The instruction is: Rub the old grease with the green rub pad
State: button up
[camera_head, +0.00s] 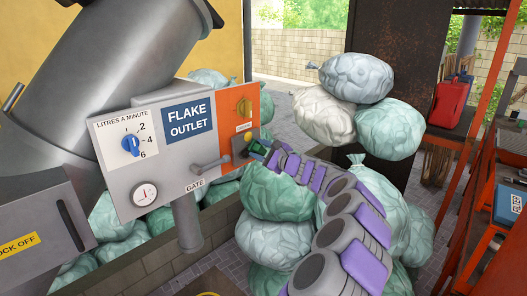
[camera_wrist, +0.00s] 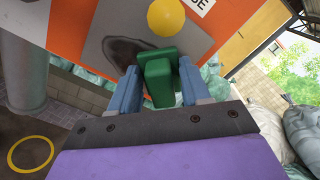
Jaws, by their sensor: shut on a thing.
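The green rub pad (camera_wrist: 160,80) is a small green block between the two blue-grey fingers of my gripper (camera_wrist: 158,70), which is shut on it. The old grease (camera_wrist: 122,50) is a dark, rounded patch on a grey plate of the orange panel. In the wrist view the pad is at the right edge of the patch and overlaps it. I cannot tell whether they touch. In the head view my gripper (camera_head: 260,150) is at the lower right of the panel, with the green pad (camera_head: 257,148) showing at its tip. The grease is hard to make out there.
A yellow round knob (camera_wrist: 166,17) sits just above the pad. The grey control panel (camera_head: 160,150) has a blue dial (camera_head: 131,144), a gauge (camera_head: 145,194) and a gate lever (camera_head: 210,165). Stuffed pale green bags (camera_head: 275,205) crowd below and beside my arm. A red can (camera_head: 449,102) stands right.

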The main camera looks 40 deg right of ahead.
aim_at(239, 153)
jog(key=shift+s+a+f+b, duration=0.1)
jog(key=shift+a+f+b, duration=0.05)
jog(key=shift+a+b, duration=0.45)
jog(key=shift+a+f+b, duration=0.15)
jog(key=shift+a+b, duration=0.4)
jog(key=shift+a, duration=0.05)
jog(key=shift+s+a+b, duration=0.1)
jog(key=shift+a+b, duration=1.1)
jog(key=shift+a, duration=1.15)
jog(key=shift+r, duration=0.2)
jog(key=shift+d, duration=0.1)
jog(key=shift+d+p, duration=0.1)
jog(key=shift+p, duration=0.2)
